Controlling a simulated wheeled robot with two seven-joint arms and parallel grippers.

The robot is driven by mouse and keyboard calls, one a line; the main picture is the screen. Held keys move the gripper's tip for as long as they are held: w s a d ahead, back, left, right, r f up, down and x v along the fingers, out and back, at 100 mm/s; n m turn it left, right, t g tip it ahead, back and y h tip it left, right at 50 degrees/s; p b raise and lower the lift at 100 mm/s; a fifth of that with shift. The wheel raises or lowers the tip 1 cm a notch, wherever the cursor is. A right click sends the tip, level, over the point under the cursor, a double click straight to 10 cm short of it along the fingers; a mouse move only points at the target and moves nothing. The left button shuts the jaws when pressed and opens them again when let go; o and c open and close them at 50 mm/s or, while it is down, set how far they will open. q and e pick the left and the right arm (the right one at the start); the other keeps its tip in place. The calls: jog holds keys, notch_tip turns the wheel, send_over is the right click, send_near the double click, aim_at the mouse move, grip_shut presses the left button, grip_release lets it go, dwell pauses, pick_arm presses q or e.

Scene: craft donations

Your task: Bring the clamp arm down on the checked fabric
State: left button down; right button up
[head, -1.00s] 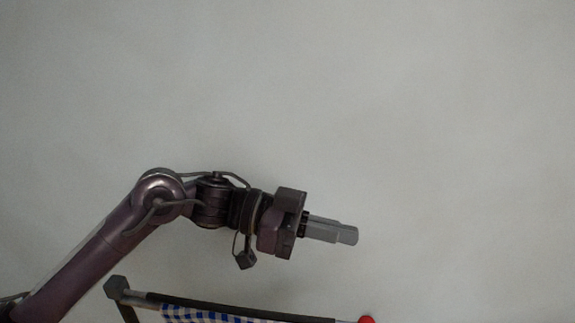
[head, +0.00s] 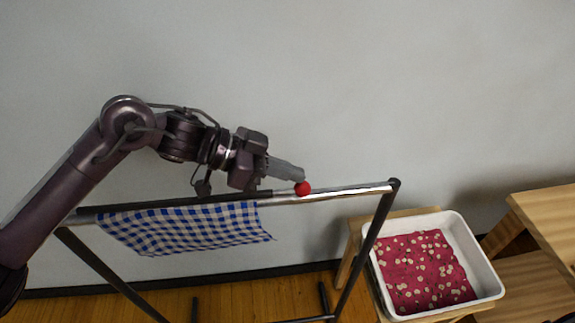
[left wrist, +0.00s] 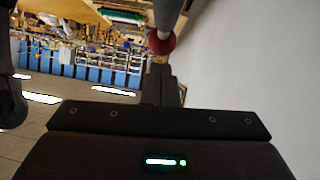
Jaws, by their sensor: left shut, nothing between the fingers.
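The blue-and-white checked fabric (head: 185,228) hangs over the metal rail of a rack. The clamp arm (head: 225,197) is a thin dark bar lying along the top of the rail over the fabric. I cannot tell whether a gap separates them. A red ball knob (head: 302,188) ends the bar on the right. My left gripper (head: 290,171) is shut and empty, with its fingertips just above and against or very near the knob. In the left wrist view the red knob (left wrist: 160,43) sits just beyond my finger ends. My right gripper is out of view.
The bare rail (head: 345,191) continues right to the rack's corner. A white tray (head: 478,250) with dotted red cloth (head: 422,272) stands on a wooden stool at the right. A wooden table (head: 548,215) is at the far right. A plain grey wall is behind.

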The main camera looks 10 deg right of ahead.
pick_arm(q)
jog(key=shift+w+r+p, duration=0.1)
jog(key=shift+r+p, duration=0.35)
jog(key=shift+r, duration=0.05)
jog(key=w+a+r+b, duration=0.1)
jog(key=a+r, duration=0.7)
jog(key=shift+w+a+r, duration=0.35)
jog(key=shift+r, duration=0.05)
